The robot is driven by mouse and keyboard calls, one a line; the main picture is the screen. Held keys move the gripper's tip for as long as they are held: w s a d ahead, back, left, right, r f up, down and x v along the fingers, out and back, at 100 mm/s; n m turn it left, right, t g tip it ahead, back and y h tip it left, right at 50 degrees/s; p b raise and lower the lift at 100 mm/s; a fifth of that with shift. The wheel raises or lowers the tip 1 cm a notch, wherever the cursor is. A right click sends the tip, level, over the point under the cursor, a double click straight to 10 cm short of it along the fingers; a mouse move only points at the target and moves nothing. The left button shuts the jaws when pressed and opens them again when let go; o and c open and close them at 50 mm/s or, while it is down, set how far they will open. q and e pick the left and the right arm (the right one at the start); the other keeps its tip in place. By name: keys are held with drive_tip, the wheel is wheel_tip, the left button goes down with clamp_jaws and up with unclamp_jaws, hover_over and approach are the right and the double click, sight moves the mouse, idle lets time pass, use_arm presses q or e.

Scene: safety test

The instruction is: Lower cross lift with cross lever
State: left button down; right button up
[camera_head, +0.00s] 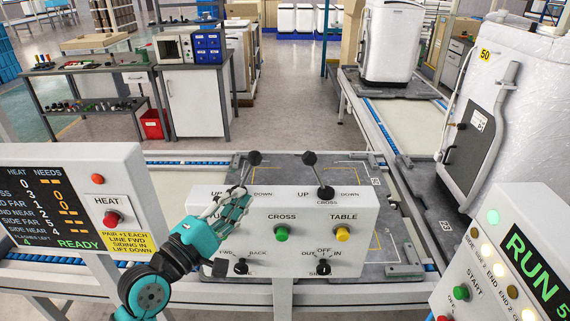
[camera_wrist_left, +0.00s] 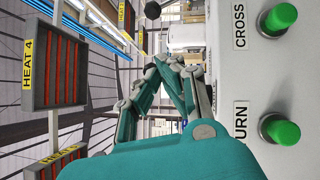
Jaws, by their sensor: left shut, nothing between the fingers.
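A white control box (camera_head: 305,254) carries two black-knobbed levers on top. The cross lever (camera_head: 309,158), above the CROSS label, leans left toward the UP marking. The other lever (camera_head: 254,158) leans slightly right, its base partly hidden by my left gripper. My left gripper (camera_head: 241,196) is shut and empty at the box's upper left, beside that other lever and left of the cross lever; I cannot tell whether it touches. It also shows in the wrist view (camera_wrist_left: 188,97), with a dark round knob beyond it. The cross lift itself is not clearly distinguishable. My right gripper is out of view.
The box also has a green CROSS button (camera_head: 281,233), a yellow TABLE button (camera_head: 343,233) and small lower switches. A heat panel (camera_head: 70,200) stands left and a RUN panel (camera_head: 510,265) right. Behind lies a grey platform (camera_head: 300,172); free room shows above the box.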

sight(317, 172)
use_arm(q)
drive_tip(key=p+x, duration=0.1)
drive_tip(key=x, duration=0.4)
drive_tip(key=p+x, duration=0.1)
drive_tip(key=x, duration=0.4)
drive_tip(key=shift+r+p, duration=0.25)
drive_tip(key=shift+p, duration=0.1)
drive_tip(key=shift+w+d+r+p, duration=0.15)
drive_tip(key=shift+d+p, duration=0.25)
drive_tip(key=shift+d, duration=0.55)
drive_tip(key=shift+s+d+r+p, duration=0.15)
drive_tip(key=shift+d+p, duration=0.25)
drive_tip(key=shift+d, duration=0.5)
drive_tip(key=shift+w, duration=0.1)
drive_tip(key=shift+w, duration=0.1)
